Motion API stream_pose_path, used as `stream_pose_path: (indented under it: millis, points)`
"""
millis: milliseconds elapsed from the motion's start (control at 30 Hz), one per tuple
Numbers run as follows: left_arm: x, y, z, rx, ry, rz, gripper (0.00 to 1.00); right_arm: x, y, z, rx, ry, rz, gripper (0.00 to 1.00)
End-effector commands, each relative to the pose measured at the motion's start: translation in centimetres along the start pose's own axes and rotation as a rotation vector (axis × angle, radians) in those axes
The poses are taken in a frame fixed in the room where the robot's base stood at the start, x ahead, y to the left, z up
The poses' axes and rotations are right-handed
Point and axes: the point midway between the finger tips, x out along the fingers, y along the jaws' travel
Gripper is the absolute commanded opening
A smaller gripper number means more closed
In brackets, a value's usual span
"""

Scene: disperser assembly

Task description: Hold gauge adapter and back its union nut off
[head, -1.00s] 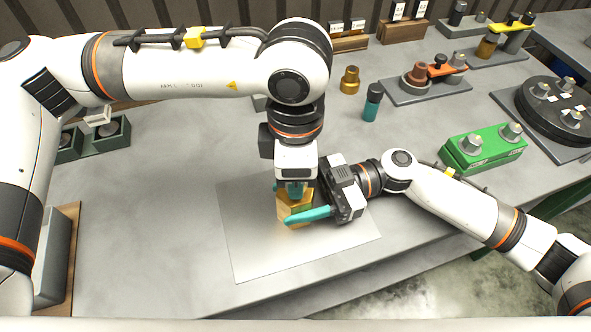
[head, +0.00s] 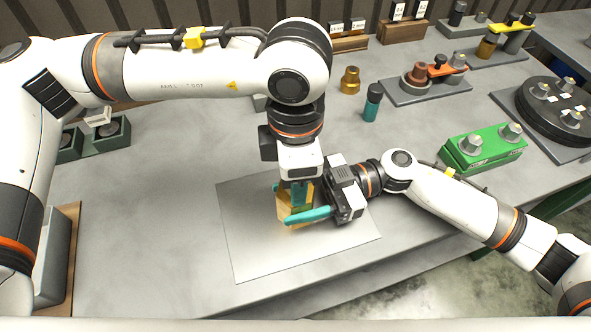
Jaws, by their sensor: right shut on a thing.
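The brass gauge adapter (head: 284,207) stands over the grey sheet near the front of the table, partly covered by both grippers. My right gripper (head: 306,216) comes in from the right with its teal fingers level and is shut on the adapter. My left gripper (head: 298,192) points straight down from above, with its teal fingers at the top of the brass part. Its far finger is largely hidden, so I cannot tell if it grips. The union nut cannot be told apart from the adapter body here.
A brass fitting (head: 350,80) and a teal bottle with a dark cap (head: 372,103) stand behind. A green block with metal knobs (head: 484,148) and a black round plate (head: 553,108) lie to the right. The grey sheet (head: 250,255) is clear in front.

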Motion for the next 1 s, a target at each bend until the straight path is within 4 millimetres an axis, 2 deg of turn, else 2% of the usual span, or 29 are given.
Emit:
stream_pose_path:
  millis: [233,367,467,800,1000]
  points:
    - [0.0,0.0,0.0,0.0,0.0,0.001,0.52,0.0,0.0,-0.1,0.001,0.001,0.0,0.14]
    - [-0.9,0.0,0.0,0.0,0.002,-0.002,0.52,0.0,0.0,-0.1,0.001,0.001,0.0,0.14]
    - [-2.5,0.0,-0.1,0.0,0.002,-0.003,0.52,0.0,0.0,-0.1,0.001,0.001,0.0,0.14]
    - [-9.5,-0.1,0.0,-0.001,0.003,-0.003,0.52,0.0,0.0,-0.1,0.002,0.001,0.001,0.14]
    - [-11.6,0.0,0.0,0.0,0.001,0.0,0.52,0.0,0.0,-0.1,0.001,0.001,0.001,0.14]
